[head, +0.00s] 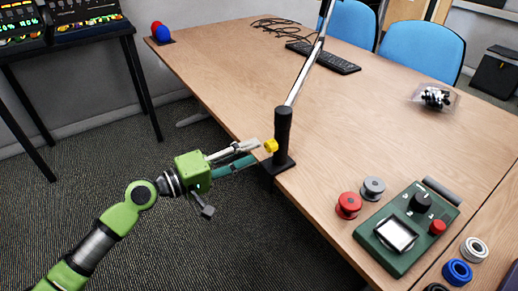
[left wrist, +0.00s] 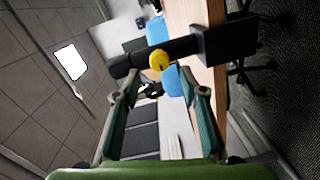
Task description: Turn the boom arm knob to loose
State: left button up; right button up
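The boom arm's yellow knob (head: 271,146) sticks out from the left side of its black upright post (head: 283,128). The post is clamped at the table's left edge. My left gripper (head: 256,151) is open and empty, its two green-and-grey fingers pointing at the knob from the left. The tips are just short of it. In the left wrist view the knob (left wrist: 158,60) shows just beyond and between the open fingertips (left wrist: 157,84), with the black post (left wrist: 185,50) lying sideways behind it. My right gripper is not in view.
The silver boom (head: 305,72) rises from the post. A green device (head: 408,228) and several cable rolls, including a red one (head: 348,205), lie on the near right of the table. A keyboard (head: 323,57) and black cables lie farther back. The tabletop between is clear.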

pick_arm(q)
jog(key=v, duration=0.7)
jog(key=shift+s+a, duration=0.25)
jog(key=shift+a, duration=0.05)
